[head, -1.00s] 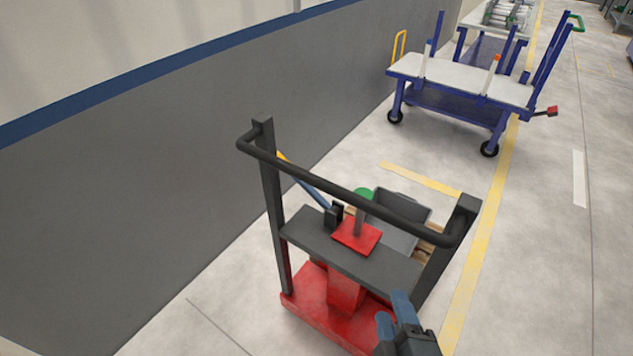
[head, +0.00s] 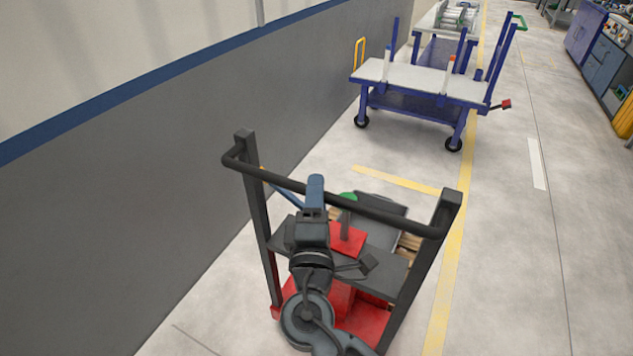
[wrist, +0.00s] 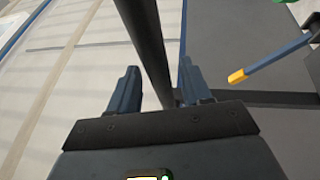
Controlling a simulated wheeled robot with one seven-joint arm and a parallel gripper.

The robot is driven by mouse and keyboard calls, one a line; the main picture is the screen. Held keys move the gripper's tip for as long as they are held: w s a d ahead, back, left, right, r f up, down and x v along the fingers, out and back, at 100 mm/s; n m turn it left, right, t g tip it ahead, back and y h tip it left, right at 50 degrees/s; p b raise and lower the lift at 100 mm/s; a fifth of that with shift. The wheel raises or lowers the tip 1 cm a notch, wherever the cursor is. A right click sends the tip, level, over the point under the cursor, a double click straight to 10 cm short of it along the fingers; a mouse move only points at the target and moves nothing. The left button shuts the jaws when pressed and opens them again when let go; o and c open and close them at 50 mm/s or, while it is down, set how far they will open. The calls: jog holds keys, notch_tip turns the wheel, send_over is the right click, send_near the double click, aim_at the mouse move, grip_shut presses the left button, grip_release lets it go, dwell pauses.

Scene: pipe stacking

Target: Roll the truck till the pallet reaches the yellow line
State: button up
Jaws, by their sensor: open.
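The truck has a red base (head: 365,322), dark uprights and a black push bar (head: 385,214). Wood of the pallet (head: 409,242) shows beyond the truck, mostly hidden by its frame and a grey load. A short yellow line (head: 395,180) crosses the floor beyond the pallet, with bare floor between them. My gripper (head: 316,184) is at the push bar, left of its middle. In the wrist view, my gripper (wrist: 157,88) is open, and the bar (wrist: 147,40) runs through the gap between the fingers. I cannot tell how deep the bar sits.
A grey wall (head: 120,220) runs along the left. A long yellow line (head: 451,250) runs along the right of the truck. A blue cart (head: 425,85) stands beyond the short line. Open floor lies to the right. A blue lever with a yellow tip (wrist: 237,76) is beside the bar.

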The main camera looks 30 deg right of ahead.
jog(key=shift+x, duration=1.25)
jog(key=shift+c, duration=0.5)
grip_shut()
